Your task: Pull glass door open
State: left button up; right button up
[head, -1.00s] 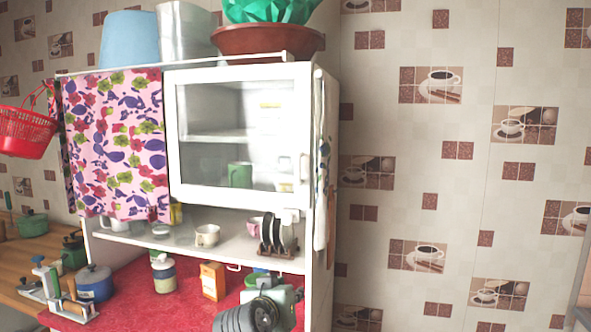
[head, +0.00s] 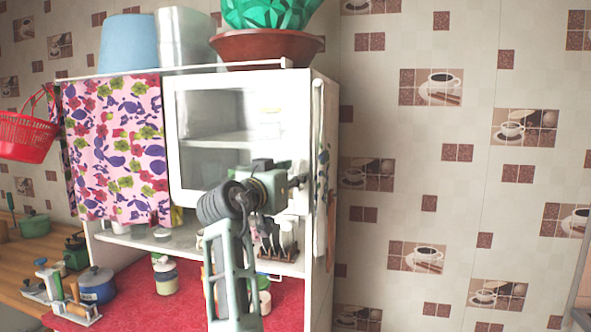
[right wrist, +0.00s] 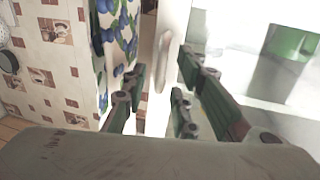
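The glass door (head: 173,140) has a white frame and closes the upper part of the white cabinet; it looks shut. In the right wrist view its pale upright handle (right wrist: 164,62) shows on the white frame, with the glass to its right. My right gripper (head: 297,182) is in front of the door's right side and hides the handle in the head view. In the right wrist view its green fingers (right wrist: 155,88) are spread apart, with the handle just beyond and between the tips. I cannot tell whether they touch it. My left gripper is not in view.
A flowered pink curtain (head: 112,150) hangs left of the door. A blue-flowered cloth (right wrist: 125,30) hangs on the cabinet's right side. A brown bowl (head: 265,47) stands on top. Cups and a plate rack are on the shelf below.

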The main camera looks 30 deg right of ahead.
jog(key=shift+w+d, duration=0.35)
jog(key=shift+d, duration=0.2)
grip_shut()
